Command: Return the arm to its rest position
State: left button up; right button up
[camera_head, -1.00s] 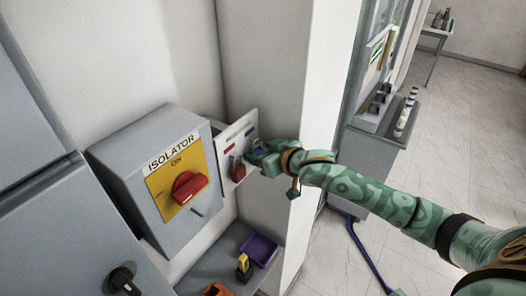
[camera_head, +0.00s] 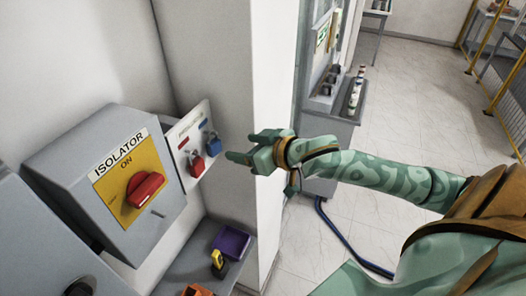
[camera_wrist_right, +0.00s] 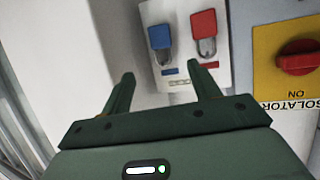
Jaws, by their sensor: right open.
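My right gripper (camera_head: 243,157) is open and empty, a little to the right of the padlock board (camera_head: 188,127) in the head view. Its two spread fingers (camera_wrist_right: 162,90) show in the right wrist view with nothing between them. A red padlock (camera_head: 196,165) and a blue padlock (camera_head: 212,144) hang on the board, apart from the fingers. They also show in the right wrist view as the red padlock (camera_wrist_right: 204,25) and the blue padlock (camera_wrist_right: 160,37). My right arm reaches in from the right. My left gripper is not in view.
The grey isolator box (camera_head: 75,165) with its red knob (camera_head: 145,188) stands left of the board. Below, a shelf (camera_head: 190,262) holds a purple tray (camera_head: 231,243), a yellow item (camera_head: 219,264) and an orange tray (camera_head: 197,290). A white wall corner (camera_head: 262,90) stands behind my gripper.

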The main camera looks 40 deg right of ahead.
jog(key=v, duration=0.5)
jog(key=shift+s+d+r+b, duration=0.1)
jog(key=shift+s+r+b, duration=0.05)
jog(key=shift+s+b, duration=0.15)
